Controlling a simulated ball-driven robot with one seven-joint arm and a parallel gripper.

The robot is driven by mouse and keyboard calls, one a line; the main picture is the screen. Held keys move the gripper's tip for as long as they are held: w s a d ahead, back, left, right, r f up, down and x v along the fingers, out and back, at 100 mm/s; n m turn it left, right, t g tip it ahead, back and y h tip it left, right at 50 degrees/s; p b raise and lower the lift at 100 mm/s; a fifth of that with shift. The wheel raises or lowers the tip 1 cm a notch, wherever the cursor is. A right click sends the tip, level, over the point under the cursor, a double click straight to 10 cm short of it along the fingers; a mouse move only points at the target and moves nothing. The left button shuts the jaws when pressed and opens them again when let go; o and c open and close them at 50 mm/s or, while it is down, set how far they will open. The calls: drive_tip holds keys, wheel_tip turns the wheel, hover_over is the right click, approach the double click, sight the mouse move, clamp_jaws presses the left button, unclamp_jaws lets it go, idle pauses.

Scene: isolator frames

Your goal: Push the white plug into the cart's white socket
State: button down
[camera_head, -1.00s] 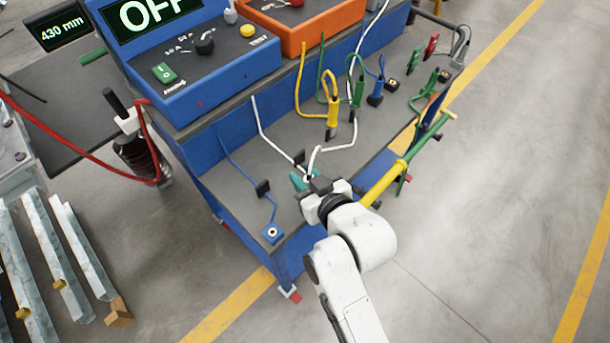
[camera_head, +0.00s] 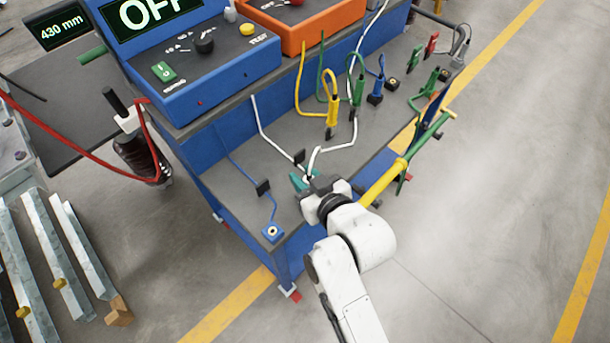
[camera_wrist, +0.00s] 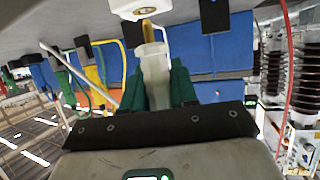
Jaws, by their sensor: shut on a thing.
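My gripper (camera_head: 304,181) is at the front edge of the cart's lower shelf. In the wrist view its teal fingers (camera_wrist: 163,88) are shut on the white plug (camera_wrist: 155,68), which has a gold pin at its tip. The white socket (camera_wrist: 130,7), with a gold ring, is at the top edge of that view. The pin tip is right at the socket's opening; I cannot tell whether it has entered. In the head view a white lead (camera_head: 336,147) runs to the plug, and my gripper hides most of plug and socket.
A blue socket (camera_head: 272,232) sits on the shelf left of my gripper. Yellow (camera_head: 332,118), green and blue plugs stand farther back on it. A yellow handle bar (camera_head: 383,183) is close on the right. The blue unit (camera_head: 200,60) above reads OFF. Floor to the right is clear.

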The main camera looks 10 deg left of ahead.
drive_tip(key=shift+f+b, duration=0.7)
drive_tip(key=shift+f, duration=0.45)
drive_tip(key=c, duration=0.8)
unclamp_jaws()
drive_tip(key=shift+s, duration=0.1)
drive_tip(key=v, duration=1)
drive_tip(key=shift+s+d, duration=0.2)
drive_tip(key=shift+d, duration=0.1)
